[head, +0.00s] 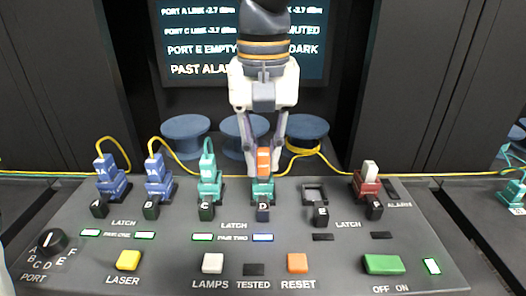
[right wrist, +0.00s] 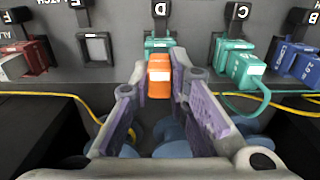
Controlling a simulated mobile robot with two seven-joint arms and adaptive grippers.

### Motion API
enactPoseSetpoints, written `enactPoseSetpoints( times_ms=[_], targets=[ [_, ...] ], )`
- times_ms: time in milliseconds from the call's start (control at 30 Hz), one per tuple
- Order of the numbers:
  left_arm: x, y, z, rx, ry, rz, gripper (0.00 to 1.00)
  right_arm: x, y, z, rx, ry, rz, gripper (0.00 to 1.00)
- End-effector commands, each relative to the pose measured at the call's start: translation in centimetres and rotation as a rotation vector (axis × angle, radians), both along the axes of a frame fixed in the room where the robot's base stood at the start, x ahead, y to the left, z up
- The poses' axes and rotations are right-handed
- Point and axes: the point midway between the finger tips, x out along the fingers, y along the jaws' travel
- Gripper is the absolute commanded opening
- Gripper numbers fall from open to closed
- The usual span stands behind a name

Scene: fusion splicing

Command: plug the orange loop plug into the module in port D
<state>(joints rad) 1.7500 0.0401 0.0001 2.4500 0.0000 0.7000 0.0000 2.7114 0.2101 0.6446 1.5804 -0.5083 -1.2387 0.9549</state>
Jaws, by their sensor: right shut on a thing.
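The orange loop plug (head: 264,160) is upright between the fingers of my right gripper (head: 264,172), which is shut on it. It also shows in the right wrist view (right wrist: 160,78). The teal module (head: 262,188) sits in port D, directly below the plug, and shows behind it in the right wrist view (right wrist: 158,45). The plug's lower end meets or nearly meets the module's top; I cannot tell how deep it sits. The dark latch marked D (head: 263,213) is in front of the module. My left gripper is not in view.
Blue modules stand in ports A (head: 113,188) and B (head: 159,188), a teal one (head: 210,188) in C, a red one (head: 367,186) in F. Port E (head: 314,194) is empty. Yellow fibre (head: 318,152) and blue spools (head: 186,131) lie behind the console.

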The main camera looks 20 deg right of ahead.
Motion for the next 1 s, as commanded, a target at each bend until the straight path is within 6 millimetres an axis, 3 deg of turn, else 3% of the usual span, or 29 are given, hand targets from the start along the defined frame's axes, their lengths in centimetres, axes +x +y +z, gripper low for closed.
enactPoseSetpoints(
  times_ms=[867,900,1000],
  targets=[
    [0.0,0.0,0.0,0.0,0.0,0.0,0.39,0.0,0.0,-1.1,0.0,0.0,0.001,0.0],
    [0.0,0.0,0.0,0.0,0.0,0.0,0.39,0.0,0.0,-1.1,0.0,0.0,0.001,0.18],
    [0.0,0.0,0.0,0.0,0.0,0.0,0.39,0.0,0.0,-1.1,0.0,0.0,0.0,0.39]
  ],
)
